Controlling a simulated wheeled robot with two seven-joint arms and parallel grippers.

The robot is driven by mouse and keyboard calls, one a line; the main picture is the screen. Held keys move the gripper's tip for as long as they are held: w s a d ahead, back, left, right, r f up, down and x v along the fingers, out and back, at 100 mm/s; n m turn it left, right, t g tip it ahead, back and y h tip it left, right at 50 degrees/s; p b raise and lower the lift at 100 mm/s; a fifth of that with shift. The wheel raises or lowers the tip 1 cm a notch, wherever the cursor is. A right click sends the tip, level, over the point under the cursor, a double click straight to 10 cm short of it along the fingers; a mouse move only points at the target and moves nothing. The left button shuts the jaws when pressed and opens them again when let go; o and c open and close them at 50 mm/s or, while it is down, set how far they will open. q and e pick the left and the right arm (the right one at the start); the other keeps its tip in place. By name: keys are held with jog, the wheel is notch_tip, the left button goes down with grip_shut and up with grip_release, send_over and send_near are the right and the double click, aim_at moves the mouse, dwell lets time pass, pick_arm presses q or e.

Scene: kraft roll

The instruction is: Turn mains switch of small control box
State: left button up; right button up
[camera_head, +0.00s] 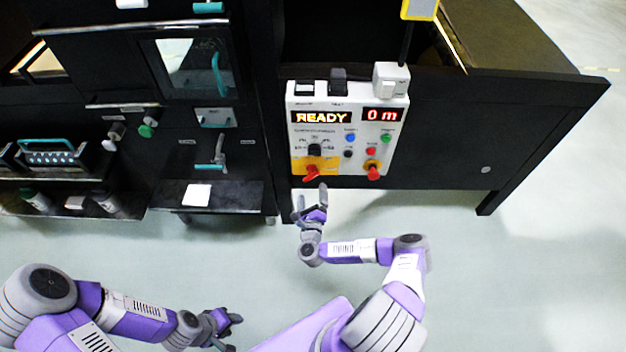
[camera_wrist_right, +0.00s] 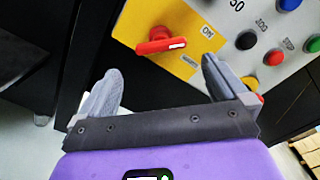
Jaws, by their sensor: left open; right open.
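The small control box (camera_head: 347,130) is a white panel on the front of a dark machine, with displays reading READY and 0 m. Its mains switch (camera_head: 311,173) is a red handle on a yellow plate at the lower left. In the right wrist view the red switch (camera_wrist_right: 166,44) points roughly sideways, near the word ON. My right gripper (camera_head: 312,197) is open and empty just below the switch; in the wrist view its fingers (camera_wrist_right: 160,82) are spread, with the switch beyond them, not touched. My left gripper (camera_head: 228,330) is open at the bottom, far from the box.
A second red knob (camera_head: 374,172) on yellow sits at the box's lower right. A black selector knob (camera_head: 314,150) is above the mains switch. A dark cabinet with a shelf (camera_head: 225,195) stands to the left. The floor below the box is free.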

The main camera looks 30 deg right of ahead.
aim_at(311, 174)
jog(key=b+x, duration=0.1)
jog(key=x, duration=0.6)
jog(key=shift+w+d, duration=0.1)
jog(key=shift+d, duration=0.1)
jog(key=c, duration=0.8)
